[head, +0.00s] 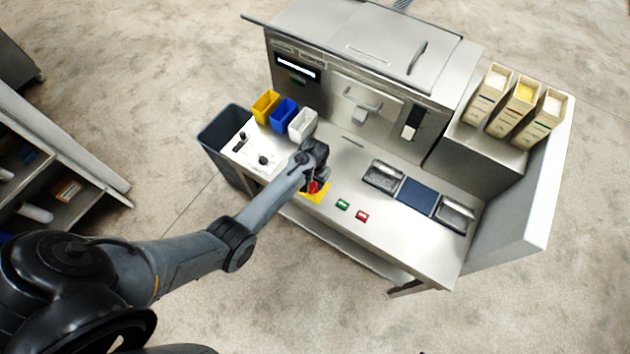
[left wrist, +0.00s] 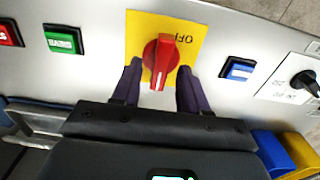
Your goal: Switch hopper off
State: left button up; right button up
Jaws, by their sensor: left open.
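A red rotary knob (left wrist: 160,62) stands on a yellow plate (left wrist: 142,28) marked OFF, seen upside down in the left wrist view. The knob has a white line, which runs nearly up and down there. My left gripper (left wrist: 159,76) is open, with one dark finger on each side of the knob. I cannot tell whether either finger touches it. In the head view my left gripper (head: 314,178) is over the front edge of the steel counter and partly hides the knob (head: 313,187) and the yellow plate (head: 320,198). My right gripper is not in view.
Green (head: 342,204) and red (head: 362,216) buttons lie right of the plate. A blue button (left wrist: 237,69) and a black selector (left wrist: 305,83) lie on its other side. Yellow, blue and white bins (head: 301,124) stand behind the arm. The counter front (head: 410,240) is clear.

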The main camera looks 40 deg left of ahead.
pick_arm(q)
jog(key=shift+f, duration=0.1)
jog(key=shift+c, duration=0.4)
grip_shut()
jog(key=shift+n, duration=0.3)
jog(key=shift+a+n+p, duration=0.1)
jog(key=shift+n+p, duration=0.85)
jog(key=shift+n, duration=0.25)
jog(key=n+p, duration=0.1)
jog(key=n, duration=0.2)
jog(key=shift+n, duration=0.3)
jog(key=n, duration=0.2)
jog(key=n+p, duration=0.1)
jog(key=n, duration=0.2)
jog(key=shift+s+a+n, duration=0.15)
jog(key=shift+n, duration=0.15)
jog(key=n, duration=0.5)
jog(key=shift+s+n, duration=0.2)
jog(key=shift+n, duration=0.1)
